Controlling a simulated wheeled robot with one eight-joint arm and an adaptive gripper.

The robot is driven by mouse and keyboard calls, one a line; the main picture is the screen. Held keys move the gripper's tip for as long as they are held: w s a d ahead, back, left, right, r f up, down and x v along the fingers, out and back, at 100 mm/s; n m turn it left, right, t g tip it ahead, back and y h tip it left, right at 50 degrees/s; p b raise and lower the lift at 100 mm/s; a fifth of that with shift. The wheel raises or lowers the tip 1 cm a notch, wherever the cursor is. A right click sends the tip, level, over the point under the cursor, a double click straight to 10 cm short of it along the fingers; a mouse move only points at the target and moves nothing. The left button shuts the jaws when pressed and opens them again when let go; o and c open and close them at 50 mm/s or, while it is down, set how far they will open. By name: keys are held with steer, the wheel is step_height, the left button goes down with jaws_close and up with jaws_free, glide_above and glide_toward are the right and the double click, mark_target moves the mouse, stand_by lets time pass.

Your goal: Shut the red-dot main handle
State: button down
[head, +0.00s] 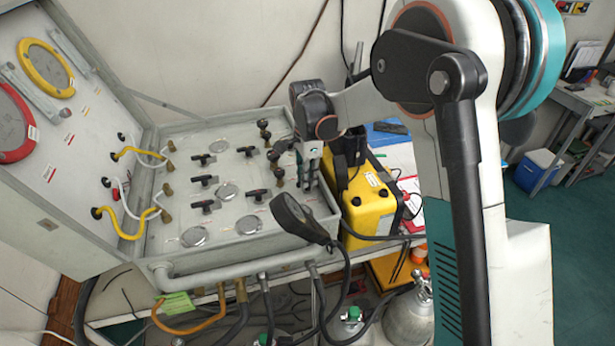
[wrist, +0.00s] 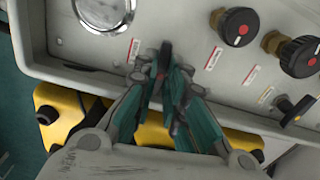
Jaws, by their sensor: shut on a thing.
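My gripper (wrist: 161,84) is at the panel edge in the wrist view, its two fingers shut on a small black handle (wrist: 165,52). The tip of the handle sticks out beyond the fingers, and a bit of red shows between them, so I take it as the red-dot main handle. Most of the handle is hidden, and I cannot tell how far it is turned. In the head view my gripper (head: 308,168) points down at the right side of the grey panel (head: 240,167); the held handle is hidden there.
Black knobs with red dots (wrist: 237,26) (wrist: 301,57) and a yellow-dot handle (wrist: 297,110) sit nearby. A yellow case (head: 370,210) stands close to the panel's right side. A dark lamp-like head (head: 298,218) and hoses are in front. The open lid (head: 60,130) stands at left.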

steer(key=shift+m, duration=0.6)
steer(key=c, duration=1.9)
jaws_free()
steer(key=shift+r, duration=0.1)
step_height(320, 180, up, 12)
steer(key=shift+f, duration=0.1)
